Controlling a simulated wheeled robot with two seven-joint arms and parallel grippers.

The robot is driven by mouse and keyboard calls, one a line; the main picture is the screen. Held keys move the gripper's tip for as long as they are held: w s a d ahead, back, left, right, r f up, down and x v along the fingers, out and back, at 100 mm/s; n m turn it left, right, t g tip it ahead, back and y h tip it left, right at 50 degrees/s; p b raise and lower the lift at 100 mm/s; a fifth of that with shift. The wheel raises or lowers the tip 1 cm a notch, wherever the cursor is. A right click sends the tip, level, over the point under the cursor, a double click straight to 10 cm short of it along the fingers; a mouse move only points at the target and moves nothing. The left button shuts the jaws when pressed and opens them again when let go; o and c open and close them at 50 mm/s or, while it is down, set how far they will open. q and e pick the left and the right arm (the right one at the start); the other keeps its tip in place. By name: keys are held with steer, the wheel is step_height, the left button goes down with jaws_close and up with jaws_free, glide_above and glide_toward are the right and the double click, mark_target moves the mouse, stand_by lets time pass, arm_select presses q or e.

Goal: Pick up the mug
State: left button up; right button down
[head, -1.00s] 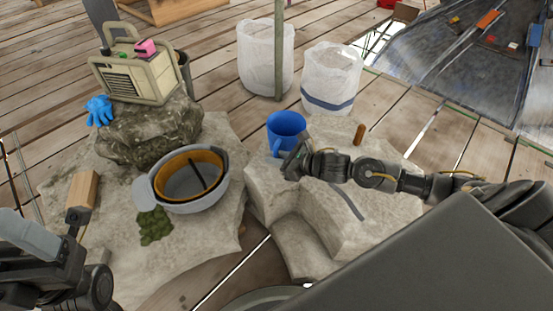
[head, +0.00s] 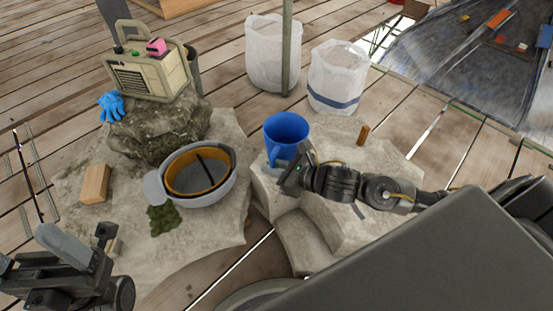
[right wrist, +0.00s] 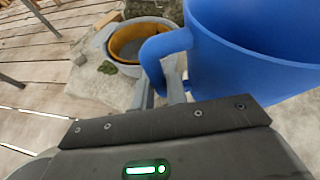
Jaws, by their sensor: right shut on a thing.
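The blue mug (head: 287,131) is upright at the stone block in the middle of the head view. Its handle points toward the lower left, and its inside looks empty. My right gripper (head: 284,168) is at the mug's near side, shut on its handle. In the right wrist view the mug (right wrist: 250,55) fills the upper right, and the fingers (right wrist: 172,88) are at the lower part of the handle. I cannot tell whether the mug's base touches the stone. My left gripper (head: 85,250) is at the lower left, away from the mug; its finger gap is unclear.
The stone block (head: 345,220) lies under the mug, with a small brown piece (head: 363,134) on it. A radio (head: 150,70) stands on a rock. Two white bags (head: 337,80) stand behind.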

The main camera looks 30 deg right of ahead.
steer(key=shift+s+a+r, duration=0.45)
steer(key=shift+s+a, duration=0.2)
steer(key=shift+s, duration=0.1)
steer(key=shift+s+a+r, duration=0.45)
steer(key=shift+s+a, duration=0.15)
steer(key=shift+s, duration=0.1)
steer(key=shift+s, duration=0.1)
